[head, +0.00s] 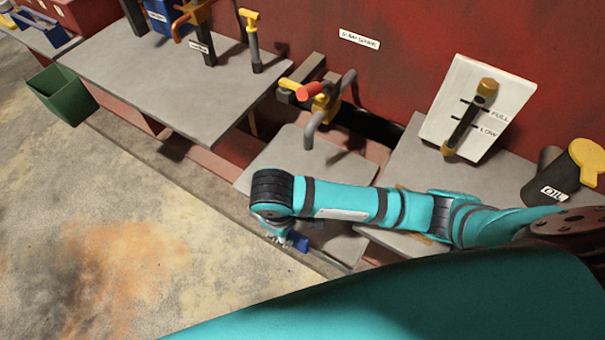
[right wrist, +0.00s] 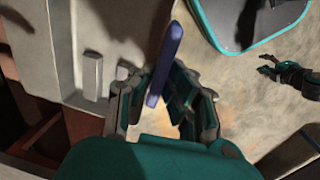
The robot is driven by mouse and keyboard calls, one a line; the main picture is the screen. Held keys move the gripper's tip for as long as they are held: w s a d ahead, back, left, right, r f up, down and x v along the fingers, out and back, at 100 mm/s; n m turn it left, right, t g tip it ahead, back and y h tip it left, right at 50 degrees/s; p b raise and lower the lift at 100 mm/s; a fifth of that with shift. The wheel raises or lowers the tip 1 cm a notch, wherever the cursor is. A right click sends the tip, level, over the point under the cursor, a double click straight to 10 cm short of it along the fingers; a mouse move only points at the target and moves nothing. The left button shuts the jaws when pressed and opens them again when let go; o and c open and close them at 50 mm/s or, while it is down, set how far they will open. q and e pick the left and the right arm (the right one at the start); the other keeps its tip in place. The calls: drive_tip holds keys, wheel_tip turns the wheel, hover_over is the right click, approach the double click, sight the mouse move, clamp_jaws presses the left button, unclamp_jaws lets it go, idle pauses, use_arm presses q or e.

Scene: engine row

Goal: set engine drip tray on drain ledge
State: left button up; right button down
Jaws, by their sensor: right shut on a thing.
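My right gripper (head: 276,232) reaches down over the front edge of a low grey ledge (head: 290,155), below the tap. In the right wrist view its fingers (right wrist: 160,95) are shut on a narrow blue bar (right wrist: 168,50). The bar's blue end (head: 298,241) also shows in the head view, beside the gripper. It looks like a handle; my arm hides how it joins the tray. A grey surface with a raised edge (right wrist: 65,60) and short upright posts (right wrist: 92,75) lies left of the fingers. My left gripper (right wrist: 268,66) is small in the right wrist view, its fingers apart and empty.
A red and yellow valve with a grey spout (head: 320,100) overhangs the low ledge. Grey shelves stand higher on the left (head: 170,80) and right (head: 415,165). A level gauge board (head: 478,105) and an oil can (head: 560,175) stand right. The floor at left is clear.

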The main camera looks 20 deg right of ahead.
drive_tip(key=w+d, duration=0.1)
drive_tip(key=w, duration=0.4)
drive_tip(key=w+d+f, duration=0.1)
drive_tip(key=w, duration=0.3)
drive_tip(key=w+d, duration=0.1)
drive_tip(key=w, duration=0.4)
drive_tip(key=shift+w+d+f, duration=0.15)
drive_tip(key=shift+w+f, duration=0.05)
drive_tip(key=shift+w, duration=0.1)
drive_tip(key=shift+w+d+f+p, duration=0.1)
drive_tip(key=shift+w+f+p, duration=0.1)
drive_tip(key=shift+f, duration=0.7)
drive_tip(key=shift+w+f+p, duration=0.1)
drive_tip(key=shift+w+f, duration=0.05)
drive_tip(key=shift+f, duration=0.75)
drive_tip(key=c, duration=1.4)
unclamp_jaws()
drive_tip(key=shift+s, duration=0.1)
drive_tip(key=shift+o, duration=0.2)
wheel_tip(320, 180, up, 12)
drive_tip(key=a, duration=0.1)
drive_tip(key=shift+s, duration=0.35)
